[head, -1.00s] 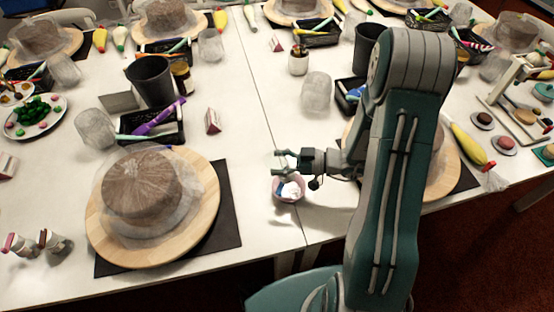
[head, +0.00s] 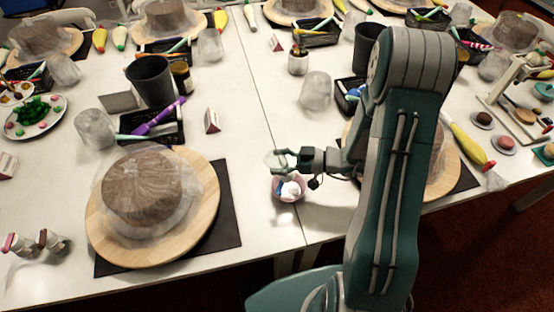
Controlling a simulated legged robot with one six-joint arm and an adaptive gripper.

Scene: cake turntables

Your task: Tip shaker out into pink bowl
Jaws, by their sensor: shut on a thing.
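The pink bowl (head: 289,198) stands on the white table near its front edge, close to the table seam. White and blue contents show inside it. My gripper (head: 276,160) is just above and behind the bowl in the picture, with its fingers pointing left. It is shut on a small pale, see-through thing, likely the shaker (head: 271,157); its outline is faint and partly hidden by the fingers. I cannot tell its tilt exactly or whether anything is falling from it.
A wrapped brown cake (head: 142,188) stands on a round wooden turntable (head: 203,205) at left. A black basket (head: 152,128) and a clear jar (head: 315,90) are farther back. The table around the bowl is mostly clear.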

